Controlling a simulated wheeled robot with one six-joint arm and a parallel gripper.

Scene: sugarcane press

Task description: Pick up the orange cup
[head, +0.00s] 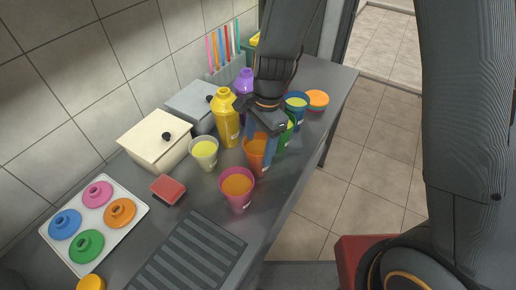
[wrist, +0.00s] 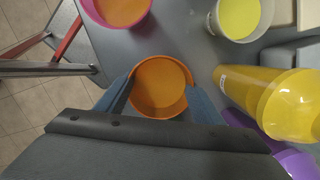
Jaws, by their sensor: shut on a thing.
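The orange cup (head: 256,158) stands on the grey counter among other cups, with orange contents visible from above in the wrist view (wrist: 160,85). My gripper (head: 262,146) reaches down over it from above. Its two blue fingers lie on opposite sides of the cup in the wrist view (wrist: 158,100), shut on it. The cup looks upright. Whether its base touches the counter is hard to tell.
A pink cup (head: 236,190) stands in front, a white cup (head: 204,152) to the left and a yellow bottle (head: 226,118) behind left. A green cup (head: 287,136) and a blue cup (head: 297,104) stand close behind right. A ribbed drain mat (head: 187,258) lies at the front.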

